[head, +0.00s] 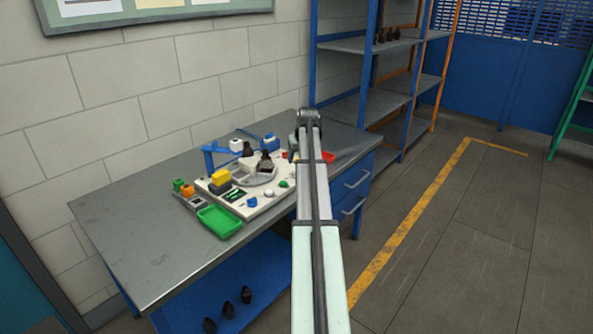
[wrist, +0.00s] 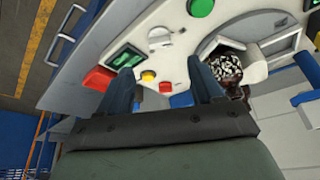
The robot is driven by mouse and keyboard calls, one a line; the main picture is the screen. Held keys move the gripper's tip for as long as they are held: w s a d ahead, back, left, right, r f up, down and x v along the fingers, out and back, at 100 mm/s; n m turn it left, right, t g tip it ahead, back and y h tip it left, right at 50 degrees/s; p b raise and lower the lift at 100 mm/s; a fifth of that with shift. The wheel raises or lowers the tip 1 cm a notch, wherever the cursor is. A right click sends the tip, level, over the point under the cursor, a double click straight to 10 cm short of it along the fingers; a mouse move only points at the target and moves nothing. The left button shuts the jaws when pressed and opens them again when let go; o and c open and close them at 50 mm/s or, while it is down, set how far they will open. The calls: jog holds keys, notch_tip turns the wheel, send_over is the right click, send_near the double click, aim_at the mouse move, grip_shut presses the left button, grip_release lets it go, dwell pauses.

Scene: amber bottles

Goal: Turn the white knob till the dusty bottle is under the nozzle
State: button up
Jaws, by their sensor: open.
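What looks like the white knob (wrist: 160,38) is on the pale panel beside a small green display (wrist: 125,56) in the wrist view. My gripper (wrist: 163,78) is open and empty above the panel, its fingers either side of a yellow knob (wrist: 148,76) and a red button (wrist: 165,87). A dark bottle with a pale speckled top (wrist: 228,68), possibly the dusty one, stands by the right finger. In the head view one dark bottle (head: 265,160) stands on the round turntable (head: 254,179) and another (head: 248,149) behind it. I cannot make out the nozzle; my arm hides my gripper there.
The machine sits on a grey workbench (head: 150,225). A blue frame (head: 209,160) rises at the machine's back left. The bench's left end is clear.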

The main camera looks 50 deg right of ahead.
jog(key=x, duration=0.8)
jog(key=shift+w+f, duration=0.15)
jog(key=shift+f, duration=0.2)
jog(key=c, duration=1.1)
